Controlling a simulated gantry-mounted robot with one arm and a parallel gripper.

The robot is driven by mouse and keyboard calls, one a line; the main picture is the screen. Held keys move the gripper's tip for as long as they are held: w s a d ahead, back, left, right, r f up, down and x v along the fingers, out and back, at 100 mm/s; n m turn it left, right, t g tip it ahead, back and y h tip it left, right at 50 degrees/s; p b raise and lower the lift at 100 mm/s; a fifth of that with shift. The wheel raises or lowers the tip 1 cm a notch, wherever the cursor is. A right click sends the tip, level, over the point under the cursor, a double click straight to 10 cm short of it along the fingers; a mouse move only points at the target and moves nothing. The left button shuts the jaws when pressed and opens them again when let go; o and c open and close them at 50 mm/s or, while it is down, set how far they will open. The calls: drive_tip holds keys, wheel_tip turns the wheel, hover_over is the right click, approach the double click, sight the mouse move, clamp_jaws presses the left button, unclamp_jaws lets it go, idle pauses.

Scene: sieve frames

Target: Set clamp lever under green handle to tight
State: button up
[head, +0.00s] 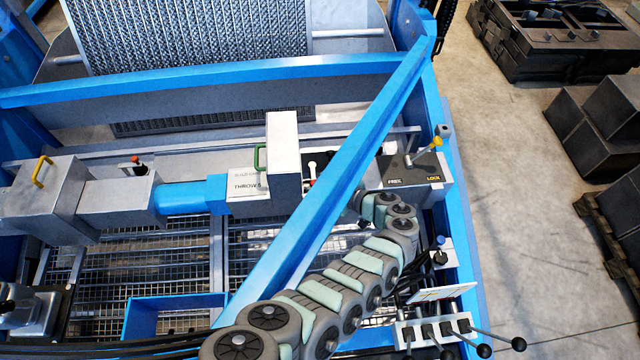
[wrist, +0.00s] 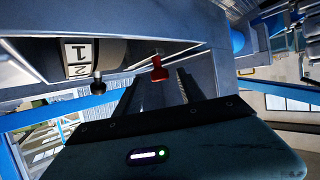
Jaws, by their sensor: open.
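The green handle (head: 260,158) is on the left side of an upright grey block (head: 284,150) in the head view. Its clamp lever is not clearly seen there; a small red and white part (head: 312,180) shows right of the block, partly behind the blue diagonal beam. In the wrist view a red-knobbed lever (wrist: 159,70) hangs beneath a grey housing. A black-knobbed lever (wrist: 98,84) is to its left, beside a dial marked 1 and 2 (wrist: 77,58). My gripper (wrist: 156,82) is open and empty, its dark fingers pointing toward the red knob. In the head view the beam hides its fingertips.
The blue diagonal beam (head: 345,165) crosses in front of the work area. A yellow lever (head: 430,145) stands on a plate marked FREE and LOCK. Another small lever (head: 137,162) and a yellow handle (head: 40,172) are left. Black-knobbed levers (head: 450,328) are at lower right.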

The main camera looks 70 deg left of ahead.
drive_tip(key=p+v, duration=0.1)
drive_tip(key=v, duration=0.9)
drive_tip(key=shift+d, duration=0.3)
drive_tip(key=shift+w, duration=0.15)
